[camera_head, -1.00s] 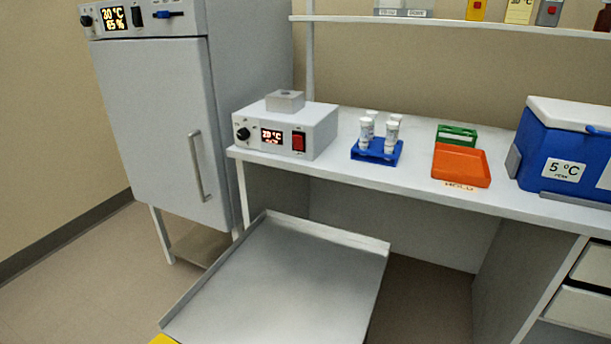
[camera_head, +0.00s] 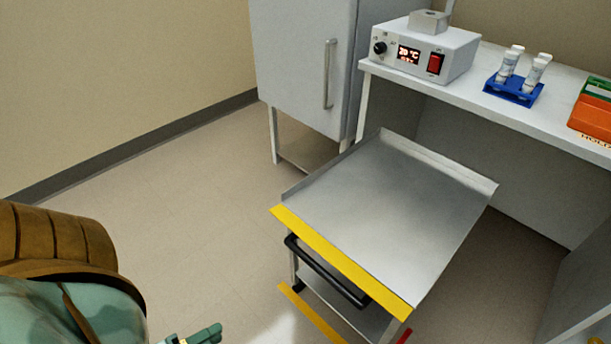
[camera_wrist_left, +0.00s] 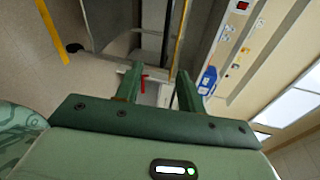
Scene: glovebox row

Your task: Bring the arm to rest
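My left gripper shows at the bottom edge of the head view, where only a green fingertip part (camera_head: 205,334) is in the picture. My left arm comes in at the lower left, in brown and pale green. In the left wrist view the two green fingers of the left gripper (camera_wrist_left: 158,86) stand apart with nothing between them. The gripper is in front of and to the left of the steel cart (camera_head: 390,205), over the floor. My right arm and gripper are not in view.
The cart has a yellow front edge (camera_head: 335,258) and a black handle (camera_head: 325,272). A grey cabinet (camera_head: 300,65) stands behind it. The bench at right holds a heater block (camera_head: 425,50), a blue tube rack (camera_head: 513,90) and an orange tray (camera_head: 592,117). Floor at left is clear.

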